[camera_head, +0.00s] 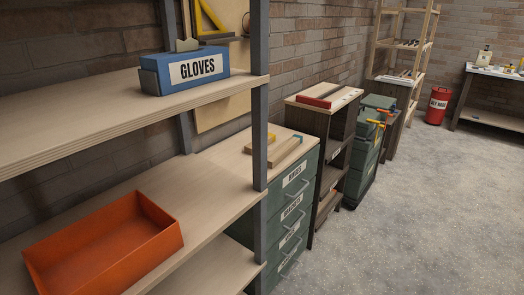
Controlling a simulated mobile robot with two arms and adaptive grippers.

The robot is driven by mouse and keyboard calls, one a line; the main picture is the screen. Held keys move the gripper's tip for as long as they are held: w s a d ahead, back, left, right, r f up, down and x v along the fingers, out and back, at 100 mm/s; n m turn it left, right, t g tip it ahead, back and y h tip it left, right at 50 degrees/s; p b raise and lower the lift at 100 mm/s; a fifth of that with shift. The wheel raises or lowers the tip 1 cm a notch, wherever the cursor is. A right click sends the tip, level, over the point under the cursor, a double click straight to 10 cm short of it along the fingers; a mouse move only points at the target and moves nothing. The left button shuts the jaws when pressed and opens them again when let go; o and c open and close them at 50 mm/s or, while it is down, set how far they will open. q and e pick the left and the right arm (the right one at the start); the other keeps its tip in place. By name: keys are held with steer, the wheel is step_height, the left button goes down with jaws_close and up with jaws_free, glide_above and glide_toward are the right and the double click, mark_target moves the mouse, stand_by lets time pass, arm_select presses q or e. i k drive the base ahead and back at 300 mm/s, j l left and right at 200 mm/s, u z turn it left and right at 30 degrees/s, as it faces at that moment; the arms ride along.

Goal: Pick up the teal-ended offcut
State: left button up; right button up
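Two short wooden pieces lie on the wooden top (305,150) of the green drawer cabinet, beyond the near shelf post. The other is a yellowish piece (262,137) further back, partly hidden by the post. Neither of my grippers is in view.
An orange bin (105,245) sits on the near lower shelf, and a blue gloves box (185,70) on the shelf above. The grey post (259,100) stands before the cabinet top. A red item (318,97) lies on the dark unit beyond. Floor (420,210) at right is clear.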

mark_target(273, 159)
steer(key=i+l+u, duration=0.25)
steer(key=u, duration=0.2)
steer(key=i+l+u, duration=0.2)
steer(key=l+u, duration=0.2)
steer(key=i+l+u, duration=0.1)
steer(key=l, duration=0.35)
steer(key=i+l, duration=0.2)
steer(key=l, duration=0.3)
steer(key=i+l+u, duration=0.15)
steer(key=l, duration=0.75)
steer(key=i+l+u, duration=0.15)
steer(key=l, duration=0.35)
steer(key=i+l, duration=0.1)
steer(key=l, duration=0.4)
steer(key=i+u, duration=0.05)
